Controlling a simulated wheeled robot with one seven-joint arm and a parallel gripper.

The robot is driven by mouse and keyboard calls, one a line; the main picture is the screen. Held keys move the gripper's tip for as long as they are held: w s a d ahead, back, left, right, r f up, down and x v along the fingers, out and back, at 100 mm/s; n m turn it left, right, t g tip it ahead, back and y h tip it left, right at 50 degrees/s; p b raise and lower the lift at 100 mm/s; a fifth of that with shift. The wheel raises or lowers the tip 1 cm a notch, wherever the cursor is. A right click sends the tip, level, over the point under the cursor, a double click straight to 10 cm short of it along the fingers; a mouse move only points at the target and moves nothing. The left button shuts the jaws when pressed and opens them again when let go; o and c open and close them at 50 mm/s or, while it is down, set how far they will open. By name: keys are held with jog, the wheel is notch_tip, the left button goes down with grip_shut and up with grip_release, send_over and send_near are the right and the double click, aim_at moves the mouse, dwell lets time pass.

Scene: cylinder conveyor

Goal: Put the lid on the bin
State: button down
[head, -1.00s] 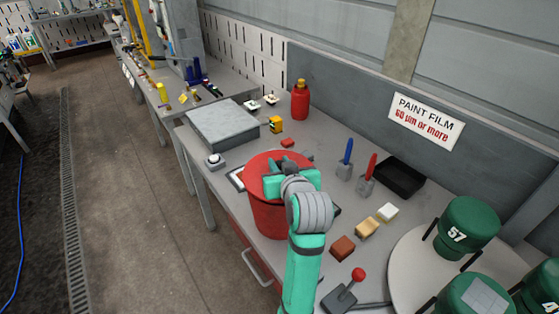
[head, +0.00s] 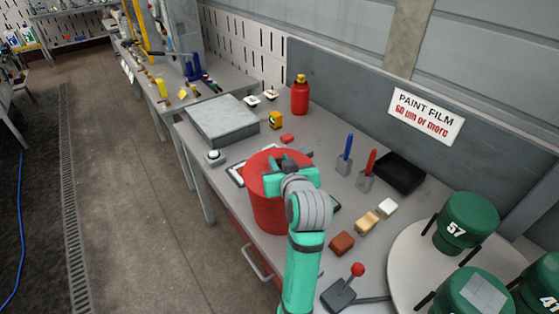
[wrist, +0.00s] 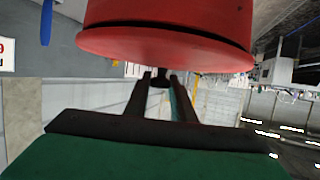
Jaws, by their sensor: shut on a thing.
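The red bin (head: 268,210) stands on the workbench in the head view, partly hidden behind my arm. The red lid (head: 260,163) lies over its top, and no clear gap shows between them. My gripper (head: 291,168) is above the lid at its middle. In the wrist view, which is turned over, the fingers of my gripper (wrist: 160,78) are shut on the lid's dark knob. The lid (wrist: 160,50) overhangs the bin (wrist: 175,12) there. I cannot tell whether the lid sits fully flat.
A grey box (head: 222,120) and a white button (head: 214,157) stand left of the bin. A red bottle (head: 300,95) is behind. Small blocks (head: 342,243), a joystick (head: 341,292) and a round table with green canisters (head: 466,225) are on the right.

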jog(key=shift+f, duration=0.25)
jog(key=c, duration=1.4)
grip_release()
jog(key=shift+c, duration=0.2)
jog(key=v, duration=1)
jog(key=shift+s+r, duration=0.15)
jog(key=shift+s, duration=0.25)
